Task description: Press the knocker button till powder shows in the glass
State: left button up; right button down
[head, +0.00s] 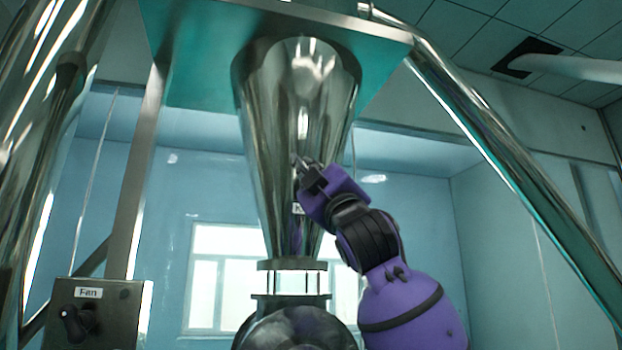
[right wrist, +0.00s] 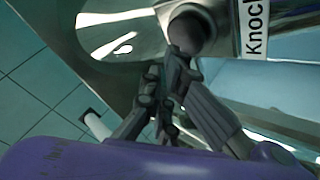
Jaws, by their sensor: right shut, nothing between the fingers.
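The steel cone hopper (head: 270,110) hangs in the middle of the head view. The knocker button (right wrist: 189,27) is a dark round knob on the cone in the right wrist view, beside a white label (right wrist: 254,30) reading "Knock". In the head view my gripper hides the button. My right gripper (head: 302,164) is shut and empty, its fingertips at the cone's front; in the right wrist view the fingertips (right wrist: 178,62) are right at the button, and I cannot tell whether they press it. The sight glass (head: 291,282) under the cone looks clear, with no powder visible. My left gripper is out of view.
A control box (head: 100,312) labelled "Fan" with a black knob stands at lower left. A rounded metal housing (head: 297,330) sits below the glass. A window is behind.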

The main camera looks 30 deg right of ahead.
jog(key=shift+w, duration=0.1)
dwell(0.7)
jog(key=shift+w+d, duration=0.1)
jog(key=shift+w, duration=0.25)
jog(key=shift+w+d, duration=0.2)
jog(key=shift+w, duration=0.7)
dwell(1.3)
jog(key=shift+s, duration=0.15)
jog(key=shift+s+a+f, duration=0.1)
jog(key=shift+s+a, duration=0.15)
jog(key=shift+s, duration=0.8)
jog(key=shift+s, duration=0.1)
jog(key=shift+s+a, duration=0.2)
jog(key=shift+s, duration=0.6)
jog(key=shift+s+a, duration=0.15)
jog(key=shift+s, duration=0.6)
jog(key=shift+s+a, duration=0.2)
jog(key=shift+s, duration=0.6)
